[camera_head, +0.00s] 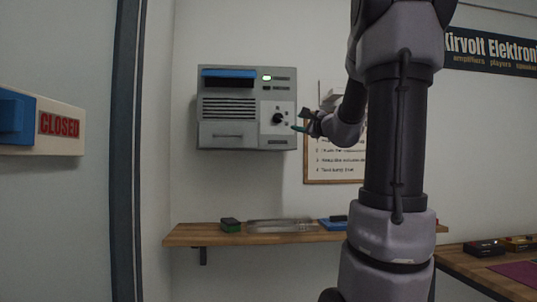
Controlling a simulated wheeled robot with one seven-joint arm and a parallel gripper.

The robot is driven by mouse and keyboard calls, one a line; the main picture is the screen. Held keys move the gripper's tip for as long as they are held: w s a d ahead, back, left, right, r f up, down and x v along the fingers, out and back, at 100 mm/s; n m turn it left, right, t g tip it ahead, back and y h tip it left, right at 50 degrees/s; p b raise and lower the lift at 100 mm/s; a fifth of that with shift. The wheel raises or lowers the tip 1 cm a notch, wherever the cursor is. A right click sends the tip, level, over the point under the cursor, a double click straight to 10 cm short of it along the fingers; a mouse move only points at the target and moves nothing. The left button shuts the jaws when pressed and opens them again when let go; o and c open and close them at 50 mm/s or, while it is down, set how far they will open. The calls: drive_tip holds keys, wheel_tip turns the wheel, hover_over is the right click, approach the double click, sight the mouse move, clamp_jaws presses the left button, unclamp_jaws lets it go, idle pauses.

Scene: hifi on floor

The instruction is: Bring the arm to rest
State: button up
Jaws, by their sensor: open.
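My arm rises on the right side of the head view, and my gripper (304,122) reaches left from it. It is open, with its fingertips pointing left. In the picture they lie just right of a black knob (278,118) on a grey wall-mounted unit (228,134). I cannot tell whether the fingers touch the unit. No object shows between the fingers.
A framed notice (335,168) hangs behind my arm. A bench (480,267) stands at right, a "CLOSED" sign (60,124) at left.

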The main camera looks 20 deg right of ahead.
drive_tip(key=s+a+f+n+g+y, duration=0.3)
drive_tip(key=s+a+f+n+g, duration=0.15)
drive_tip(key=a, duration=0.55)
drive_tip(key=s+a+f+n+g+y, duration=0.35)
drive_tip(key=s+a+n, duration=0.25)
drive_tip(key=a, duration=0.4)
drive_tip(key=s+f+n+g+h, duration=0.5)
drive_tip(key=s+f+n, duration=0.3)
drive_tip(key=s+f, duration=0.6)
drive_tip(key=shift+s+a+h, duration=0.35)
drive_tip(key=shift+a, duration=0.1)
drive_tip(key=shift+f, duration=0.1)
